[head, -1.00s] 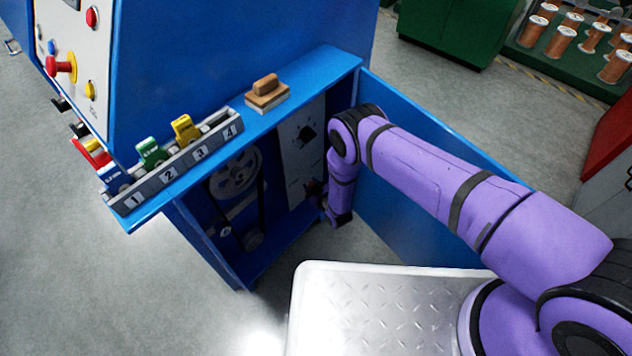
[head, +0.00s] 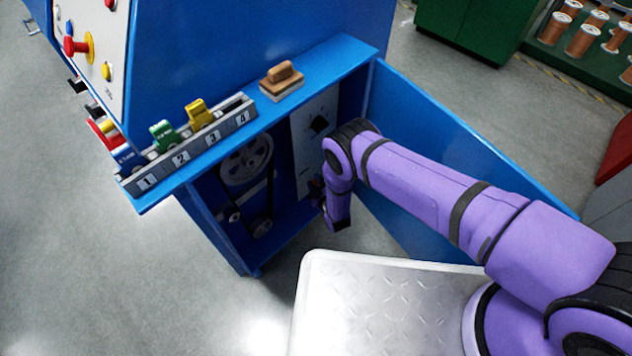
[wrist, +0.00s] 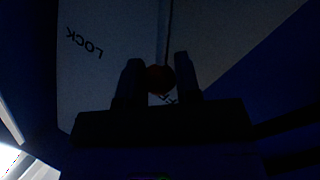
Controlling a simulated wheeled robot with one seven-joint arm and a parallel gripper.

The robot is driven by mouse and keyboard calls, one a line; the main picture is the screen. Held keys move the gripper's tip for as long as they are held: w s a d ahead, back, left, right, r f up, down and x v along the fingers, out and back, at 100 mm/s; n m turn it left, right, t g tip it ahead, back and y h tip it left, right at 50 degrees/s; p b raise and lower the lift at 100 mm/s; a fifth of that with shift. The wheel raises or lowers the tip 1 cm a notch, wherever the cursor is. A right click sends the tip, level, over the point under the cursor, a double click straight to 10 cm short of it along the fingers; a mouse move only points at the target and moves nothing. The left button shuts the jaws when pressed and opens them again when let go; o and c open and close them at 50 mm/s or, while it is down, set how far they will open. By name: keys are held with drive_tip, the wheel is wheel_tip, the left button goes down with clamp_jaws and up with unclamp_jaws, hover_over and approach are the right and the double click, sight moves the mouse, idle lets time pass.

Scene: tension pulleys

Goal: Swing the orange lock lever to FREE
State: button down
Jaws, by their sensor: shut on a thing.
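In the dark wrist view my gripper (wrist: 160,85) has its two fingers on either side of a round reddish knob (wrist: 160,78), and it is shut on it. I take this knob for the end of the lock lever; its orange colour does not show clearly. The word LOCK (wrist: 85,43) reads rotated on the pale plate to the left. Other lettering (wrist: 170,98) beside the knob is mostly hidden by the fingers. In the head view my gripper (head: 317,190) is inside the blue cabinet, low at the white plate (head: 305,145), and the lever is hard to make out.
Pulleys and a belt (head: 245,165) are left of the plate. The open blue door (head: 455,135) stands close on the right of my arm. A numbered rack (head: 185,155) with coloured tags and a wooden-handled block (head: 282,80) lie on the ledge above.

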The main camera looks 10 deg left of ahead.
drive_tip(key=c, duration=0.8)
unclamp_jaws()
drive_tip(key=v, duration=1)
drive_tip(key=shift+s+d, duration=0.15)
drive_tip(key=shift+s, duration=0.25)
